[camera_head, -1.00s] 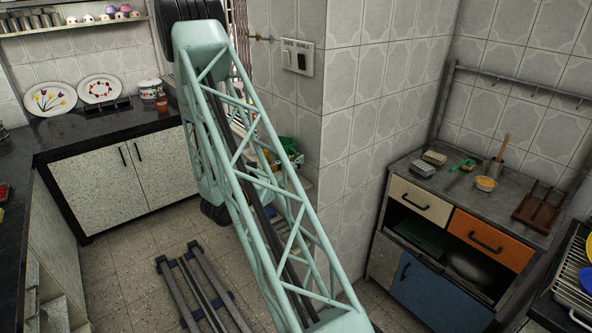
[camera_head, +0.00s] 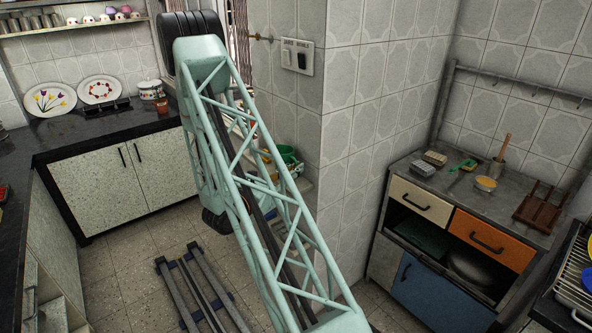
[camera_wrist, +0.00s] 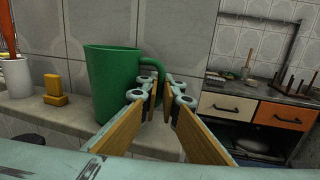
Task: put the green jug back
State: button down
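A green jug (camera_wrist: 108,82) stands upright at the left of the wrist view, on a pale stone ledge against the tiled wall. Its handle is on the right side, facing my gripper. My gripper (camera_wrist: 159,86) has two wood-coloured finger pads with a gap between them. The fingertips are at the handle, and its lower part is hidden by them. I cannot tell whether they touch it. In the head view a green thing (camera_head: 287,153), likely the jug, shows partly behind my arm, by the wall corner.
In the wrist view a yellow block (camera_wrist: 56,88) and a white pot (camera_wrist: 16,77) stand left of the jug. The tiled wall is close behind the jug.

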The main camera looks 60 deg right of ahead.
jog(key=shift+f, duration=0.15)
jog(key=c, duration=2.9)
grip_release()
jog(key=shift+r, duration=0.2)
jog(key=shift+w+a+f+p, duration=0.1)
jog(key=shift+w+a+p, duration=0.15)
jog(key=shift+a, duration=1.7)
jog(key=shift+w+a+r+p, duration=0.15)
jog(key=shift+w+a, duration=0.25)
jog(key=shift+a, duration=1.6)
jog(key=shift+w+a+f+p, duration=0.2)
jog(key=shift+w+a, duration=0.1)
jog(key=shift+a, duration=1.65)
jog(key=shift+r, duration=0.2)
